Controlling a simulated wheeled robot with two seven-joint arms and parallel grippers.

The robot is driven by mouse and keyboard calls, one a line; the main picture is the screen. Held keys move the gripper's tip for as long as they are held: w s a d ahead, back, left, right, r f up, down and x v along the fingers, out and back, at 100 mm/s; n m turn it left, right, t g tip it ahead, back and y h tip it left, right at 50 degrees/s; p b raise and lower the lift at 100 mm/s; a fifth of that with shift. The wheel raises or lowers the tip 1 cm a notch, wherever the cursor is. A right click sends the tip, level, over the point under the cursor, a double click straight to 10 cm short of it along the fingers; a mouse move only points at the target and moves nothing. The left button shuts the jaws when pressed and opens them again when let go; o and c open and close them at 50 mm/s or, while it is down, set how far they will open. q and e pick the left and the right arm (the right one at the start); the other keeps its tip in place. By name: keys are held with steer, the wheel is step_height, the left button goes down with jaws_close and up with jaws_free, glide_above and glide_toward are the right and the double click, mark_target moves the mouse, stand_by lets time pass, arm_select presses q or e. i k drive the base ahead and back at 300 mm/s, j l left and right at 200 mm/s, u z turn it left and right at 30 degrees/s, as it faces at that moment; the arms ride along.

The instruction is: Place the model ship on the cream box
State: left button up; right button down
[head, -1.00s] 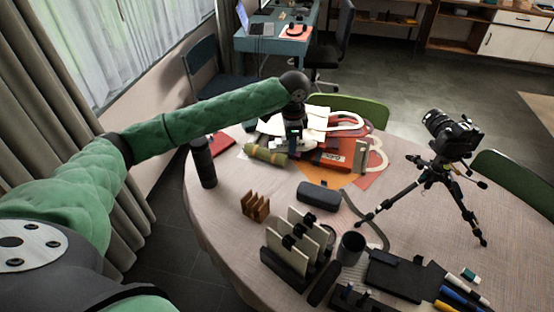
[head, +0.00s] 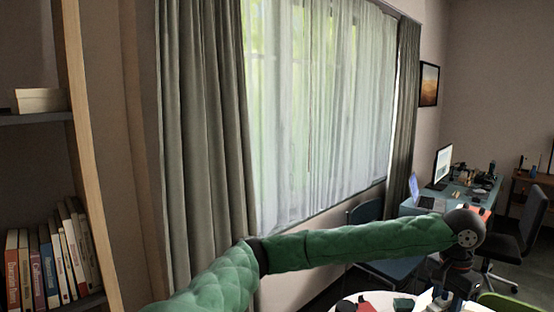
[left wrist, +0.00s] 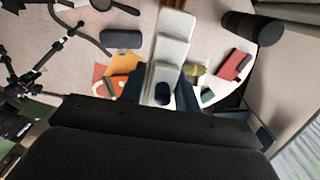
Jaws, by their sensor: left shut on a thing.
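The model ship (left wrist: 170,45), a long white stepped shape with a dark part near the fingers, is between my left gripper's fingers (left wrist: 161,92) in the left wrist view. My left gripper (head: 447,296) is shut on it, over the round table. In the head view the gripper is at the bottom right, and the ship is hard to make out there. A cream box (head: 40,101) sits on a shelf at the far left of the head view, well away from the gripper. My right gripper is not in view.
The bookshelf's wooden upright (head: 84,150) stands beside the cream box, with books (head: 48,262) below. Curtains (head: 205,120) and a window lie between shelf and table. The left wrist view shows a black bottle (left wrist: 252,27), red book (left wrist: 233,65) and dark case (left wrist: 121,39) on the table.

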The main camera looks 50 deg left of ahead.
mark_target(39, 101)
steer(key=u, duration=0.5)
steer(key=k+u, duration=0.1)
steer(key=u, duration=1.35)
steer(key=k+j+u, duration=0.1)
steer(key=u, duration=0.85)
steer(key=j+u, duration=0.1)
steer(key=u, duration=0.4)
